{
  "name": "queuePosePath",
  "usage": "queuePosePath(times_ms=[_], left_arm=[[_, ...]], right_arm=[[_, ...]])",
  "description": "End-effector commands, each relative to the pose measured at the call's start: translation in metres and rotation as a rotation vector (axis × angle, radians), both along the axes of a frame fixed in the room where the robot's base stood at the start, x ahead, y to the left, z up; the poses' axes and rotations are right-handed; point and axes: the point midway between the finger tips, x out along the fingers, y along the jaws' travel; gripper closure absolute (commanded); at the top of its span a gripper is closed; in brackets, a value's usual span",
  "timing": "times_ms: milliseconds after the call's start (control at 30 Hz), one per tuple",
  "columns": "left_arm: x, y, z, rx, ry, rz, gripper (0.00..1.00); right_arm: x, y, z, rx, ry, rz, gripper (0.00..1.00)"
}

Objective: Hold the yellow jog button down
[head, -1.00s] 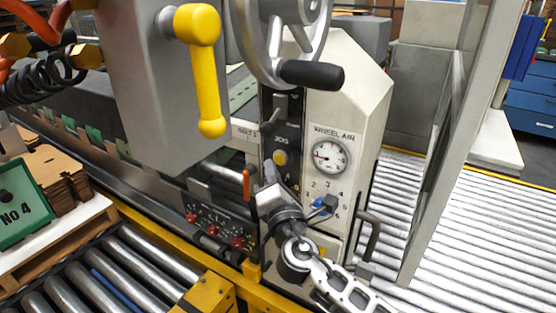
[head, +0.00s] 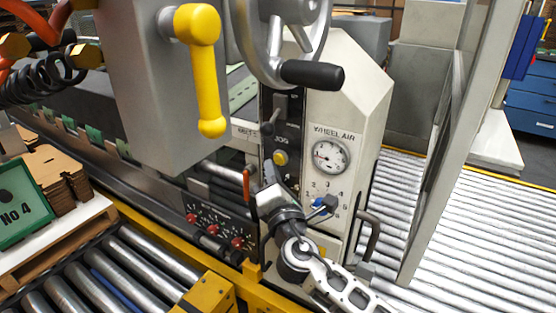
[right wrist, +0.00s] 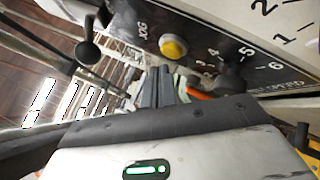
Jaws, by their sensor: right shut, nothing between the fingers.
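The yellow jog button (head: 280,158) is on the dark panel under the word JOG, on the front of the pale machine housing. It shows whole in the right wrist view (right wrist: 173,47), with nothing covering it. My right gripper (head: 268,174) is just below and slightly left of the button in the head view. Its fingers (right wrist: 160,84) are shut together and empty in the right wrist view, and their tips appear apart from the button. I cannot see how far the button stands out or is pressed. My left gripper is not in view.
A black-knobbed lever (right wrist: 89,52) is beside the button. An orange-red handle (head: 246,184) stands left of my gripper. The WHEEL AIR gauge (head: 330,156) and a blue selector knob (head: 322,205) are to the right. A handwheel (head: 282,40) with a black grip overhangs the panel.

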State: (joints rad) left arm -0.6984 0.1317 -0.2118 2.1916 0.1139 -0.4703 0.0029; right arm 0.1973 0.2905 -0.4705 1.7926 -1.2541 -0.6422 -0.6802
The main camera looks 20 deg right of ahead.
Motion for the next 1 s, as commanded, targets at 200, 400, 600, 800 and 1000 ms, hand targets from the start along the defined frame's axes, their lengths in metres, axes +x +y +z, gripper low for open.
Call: queuePosePath(times_ms=[200,400,600,800,1000], left_arm=[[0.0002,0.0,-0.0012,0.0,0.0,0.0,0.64],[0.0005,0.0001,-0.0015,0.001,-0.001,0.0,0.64],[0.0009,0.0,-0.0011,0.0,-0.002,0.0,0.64],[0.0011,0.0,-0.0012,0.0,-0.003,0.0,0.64],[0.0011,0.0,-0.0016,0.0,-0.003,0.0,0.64]], right_arm=[[0.0027,-0.0036,-0.0004,0.0,-0.001,-0.001,1.0],[0.0054,-0.0069,-0.0001,0.0,0.0,0.0,1.0],[0.0053,-0.0069,0.0001,0.0,0.0,0.0,1.0],[0.006,-0.0078,0.0,0.0,0.0,0.0,1.0],[0.0075,-0.0097,0.0,-0.001,0.0,0.0,1.0]])
